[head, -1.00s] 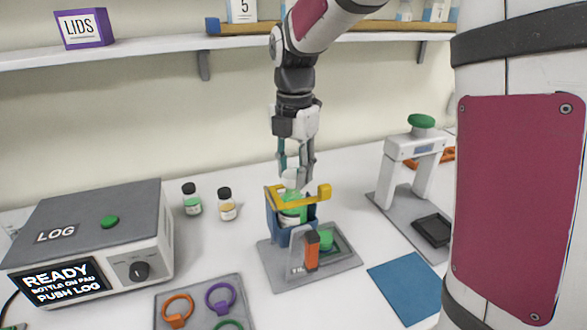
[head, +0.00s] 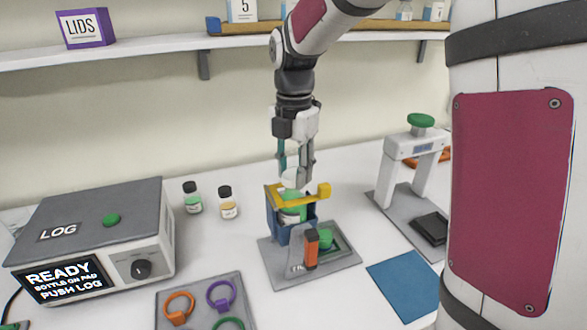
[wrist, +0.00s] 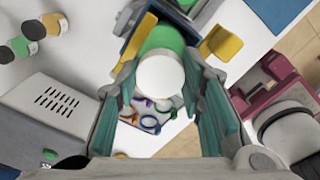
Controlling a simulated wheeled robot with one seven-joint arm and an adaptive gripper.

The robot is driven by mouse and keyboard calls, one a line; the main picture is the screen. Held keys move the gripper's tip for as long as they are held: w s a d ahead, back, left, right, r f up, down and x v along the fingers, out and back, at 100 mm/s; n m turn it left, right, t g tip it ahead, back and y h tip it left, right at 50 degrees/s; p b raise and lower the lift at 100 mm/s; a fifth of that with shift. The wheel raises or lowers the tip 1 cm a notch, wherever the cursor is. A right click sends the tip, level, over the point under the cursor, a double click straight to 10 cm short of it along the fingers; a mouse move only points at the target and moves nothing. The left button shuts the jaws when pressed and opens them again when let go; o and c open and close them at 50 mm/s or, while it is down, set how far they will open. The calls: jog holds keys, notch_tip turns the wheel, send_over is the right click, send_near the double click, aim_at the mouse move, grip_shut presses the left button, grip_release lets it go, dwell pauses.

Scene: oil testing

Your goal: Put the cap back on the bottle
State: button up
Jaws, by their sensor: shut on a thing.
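Two small bottles (head: 228,205) stand behind left. The log box (head: 90,240) is left, a ring tray (head: 200,285) in front, a white press (head: 415,150) right.

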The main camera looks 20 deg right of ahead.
dwell(0.4)
jog(key=o, duration=1.4)
jog(key=shift+r, duration=0.1)
jog(key=shift+r+p, duration=1.65)
jog(key=shift+r, duration=1.8)
grip_shut()
jog(key=shift+f, duration=0.2)
